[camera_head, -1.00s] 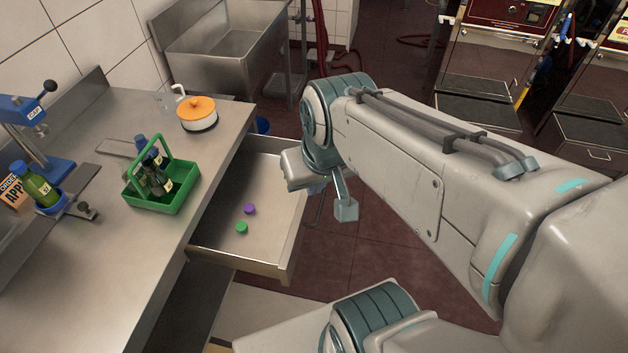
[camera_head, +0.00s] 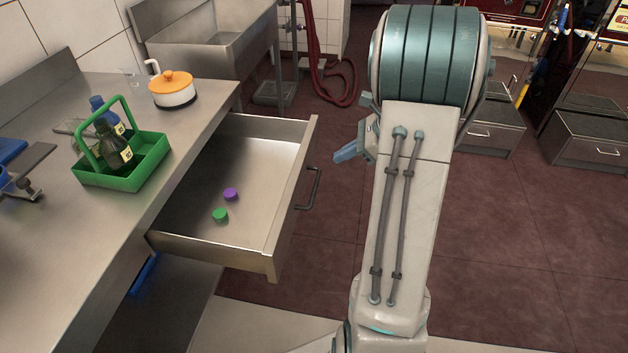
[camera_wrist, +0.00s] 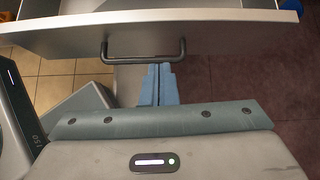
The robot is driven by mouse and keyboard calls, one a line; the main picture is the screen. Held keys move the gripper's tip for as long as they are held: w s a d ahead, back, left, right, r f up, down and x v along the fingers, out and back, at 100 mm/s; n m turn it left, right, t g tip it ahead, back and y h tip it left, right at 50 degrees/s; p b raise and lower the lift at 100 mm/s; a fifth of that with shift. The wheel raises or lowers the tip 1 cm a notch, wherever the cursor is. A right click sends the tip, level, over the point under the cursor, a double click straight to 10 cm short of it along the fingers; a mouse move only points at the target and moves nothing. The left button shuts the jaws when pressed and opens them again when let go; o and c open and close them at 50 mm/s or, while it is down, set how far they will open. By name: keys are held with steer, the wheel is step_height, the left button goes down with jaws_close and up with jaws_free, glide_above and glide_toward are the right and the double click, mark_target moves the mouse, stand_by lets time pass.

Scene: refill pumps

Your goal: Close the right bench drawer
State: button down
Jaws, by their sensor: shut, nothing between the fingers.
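The open bench drawer (camera_head: 262,160) juts out from the steel bench in the head view. A green cap (camera_head: 220,215) and a purple cap (camera_head: 231,194) lie inside it. Its dark bar handle (camera_head: 311,188) is on the front face. My gripper (camera_head: 345,153) is to the right of the drawer front, apart from the handle in the head view. In the wrist view my gripper (camera_wrist: 160,72) shows two blue fingers together, empty, pointing at the handle (camera_wrist: 144,57) and the drawer front (camera_wrist: 150,14). Whether the fingertips touch the handle is unclear.
The steel bench (camera_head: 60,265) holds a green bottle carrier (camera_head: 125,185) and an orange-lidded pot (camera_head: 173,90). A steel sink (camera_head: 205,35) is behind. Red floor (camera_head: 325,255) lies open beside the drawer.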

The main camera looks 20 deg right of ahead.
mark_target(305, 176)
steer(key=shift+m, duration=0.4)
steer(key=x, duration=0.7)
steer(key=d+b+x, duration=0.1)
steer(key=x, duration=0.2)
steer(key=shift+w+f, duration=0.3)
steer(key=shift+f, duration=0.15)
steer(key=shift+w+a, duration=0.1)
steer(key=shift+a, duration=0.05)
